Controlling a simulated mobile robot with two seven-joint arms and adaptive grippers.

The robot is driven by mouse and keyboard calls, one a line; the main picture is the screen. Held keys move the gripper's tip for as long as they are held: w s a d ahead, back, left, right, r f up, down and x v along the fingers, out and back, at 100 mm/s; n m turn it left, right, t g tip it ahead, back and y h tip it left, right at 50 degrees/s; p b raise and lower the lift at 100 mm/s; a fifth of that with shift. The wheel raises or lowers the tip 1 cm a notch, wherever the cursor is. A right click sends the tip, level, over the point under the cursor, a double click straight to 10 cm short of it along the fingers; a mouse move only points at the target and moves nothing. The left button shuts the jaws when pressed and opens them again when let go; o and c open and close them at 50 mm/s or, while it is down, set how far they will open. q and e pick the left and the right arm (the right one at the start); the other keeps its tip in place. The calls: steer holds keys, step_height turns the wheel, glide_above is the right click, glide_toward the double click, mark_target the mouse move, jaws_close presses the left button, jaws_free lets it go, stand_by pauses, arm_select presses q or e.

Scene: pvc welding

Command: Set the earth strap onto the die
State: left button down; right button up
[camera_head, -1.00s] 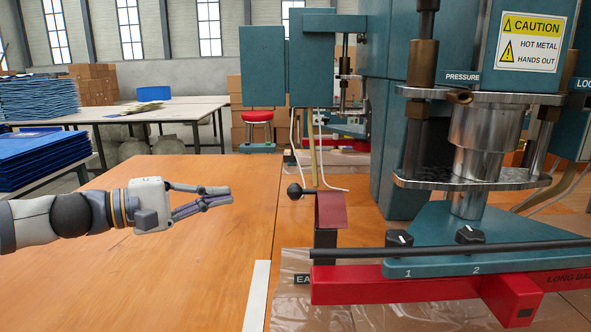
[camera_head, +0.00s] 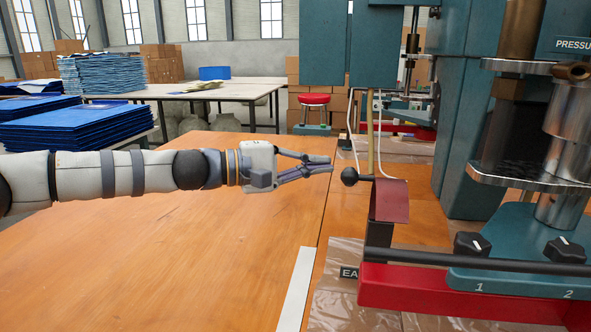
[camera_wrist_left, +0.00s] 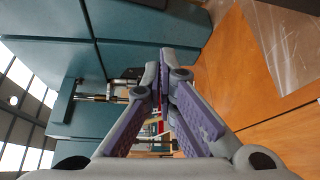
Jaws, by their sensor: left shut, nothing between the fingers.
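My left gripper (camera_head: 331,164) reaches in from the left above the table. Its fingers are shut and empty; the fingertips (camera_wrist_left: 165,60) meet in the left wrist view. In the head view they point right, toward a black ball knob (camera_head: 349,176) on a thin rod, apparently just short of it. A dark red folded strip (camera_head: 389,201), which may be the earth strap, hangs over a dark upright post (camera_head: 378,237) by a label starting "EA". The red bar (camera_head: 420,287) lies at the press foot. I cannot tell which part is the die. My right gripper is not in view.
The teal press (camera_head: 465,140) with its metal column fills the right. A long dark rod (camera_head: 470,261) runs above the red bar. Clear sheeting (camera_head: 335,305) lies at the front. The wooden table (camera_head: 200,265) is clear on the left. Blue stacks (camera_head: 75,127) stand behind.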

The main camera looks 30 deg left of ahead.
arm_select(q)
steer(key=d, duration=0.1)
steer(key=s+d, duration=0.2)
steer(key=shift+d+r+p, duration=0.2)
steer(key=shift+r+p, duration=0.05)
steer(key=shift+p, duration=0.15)
steer(key=shift+w, duration=0.1)
